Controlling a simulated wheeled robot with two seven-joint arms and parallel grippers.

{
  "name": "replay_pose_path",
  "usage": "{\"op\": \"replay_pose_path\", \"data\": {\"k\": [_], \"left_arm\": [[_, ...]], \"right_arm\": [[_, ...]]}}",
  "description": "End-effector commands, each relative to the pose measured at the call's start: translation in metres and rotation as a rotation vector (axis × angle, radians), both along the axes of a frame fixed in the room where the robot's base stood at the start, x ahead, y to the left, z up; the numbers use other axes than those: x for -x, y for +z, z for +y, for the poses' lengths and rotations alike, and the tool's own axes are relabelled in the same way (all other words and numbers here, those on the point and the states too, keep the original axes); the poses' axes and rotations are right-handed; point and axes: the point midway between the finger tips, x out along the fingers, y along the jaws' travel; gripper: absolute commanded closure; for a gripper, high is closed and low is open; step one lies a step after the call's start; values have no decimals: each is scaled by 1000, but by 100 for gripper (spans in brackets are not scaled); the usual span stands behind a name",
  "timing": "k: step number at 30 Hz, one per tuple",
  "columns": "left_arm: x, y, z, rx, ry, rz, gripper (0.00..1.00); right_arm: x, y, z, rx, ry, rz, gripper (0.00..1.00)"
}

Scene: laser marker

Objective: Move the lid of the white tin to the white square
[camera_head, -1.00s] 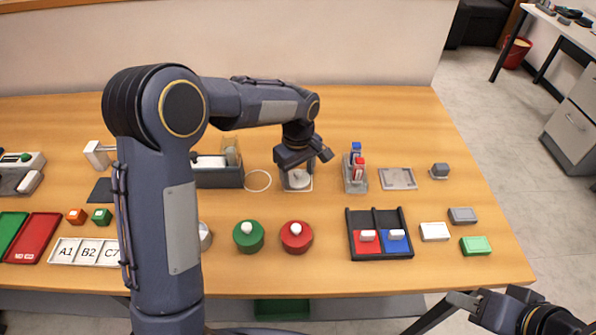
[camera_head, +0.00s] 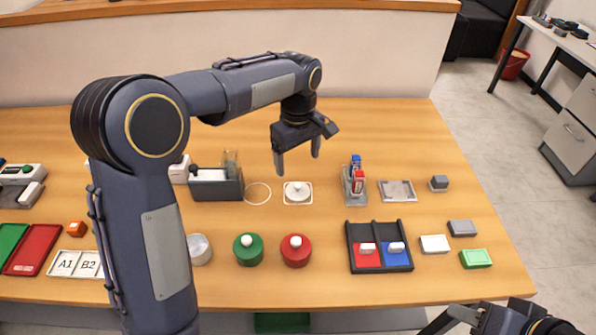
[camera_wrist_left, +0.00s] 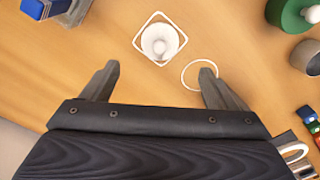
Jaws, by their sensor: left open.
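The white lid (camera_head: 298,191), a round disc with a knob, lies inside the white square outline (camera_head: 298,204) on the table. In the left wrist view the lid (camera_wrist_left: 160,44) sits within the square (camera_wrist_left: 136,47), apart from my fingers. The white tin (camera_head: 199,249) stands at the front, left of the green tin, with no knob visible on top; my left arm is close beside it in the picture. My left gripper (camera_head: 297,163) is open and empty above the lid. My right gripper (camera_head: 450,321) is partly in view at the lower right; its jaws are unclear.
A green tin (camera_head: 248,250) and a red tin (camera_head: 295,251) stand with lids on. A white circle outline (camera_head: 258,193) is left of the square. A holder (camera_head: 354,187) with blue and red items is to the right. A black divided tray (camera_head: 380,264) lies in front.

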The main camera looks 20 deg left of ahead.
Motion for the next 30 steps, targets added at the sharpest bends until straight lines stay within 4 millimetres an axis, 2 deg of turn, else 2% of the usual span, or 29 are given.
{"op": "replay_pose_path", "data": {"k": [4,11,14,17,23,30], "left_arm": [[0,18,0,0,-1,-1,20],[1,25,1,2,-3,-1,20],[10,30,9,24,-25,-12,20],[31,41,26,72,-83,-42,20],[102,57,60,179,-269,-165,20],[192,52,74,220,-490,-364,20]], "right_arm": [[0,1,0,0,0,0,64],[0,1,0,0,0,0,64],[0,1,0,0,0,0,64],[0,1,0,0,0,0,64],[0,1,0,0,0,0,64],[0,1,0,0,0,0,64]]}}
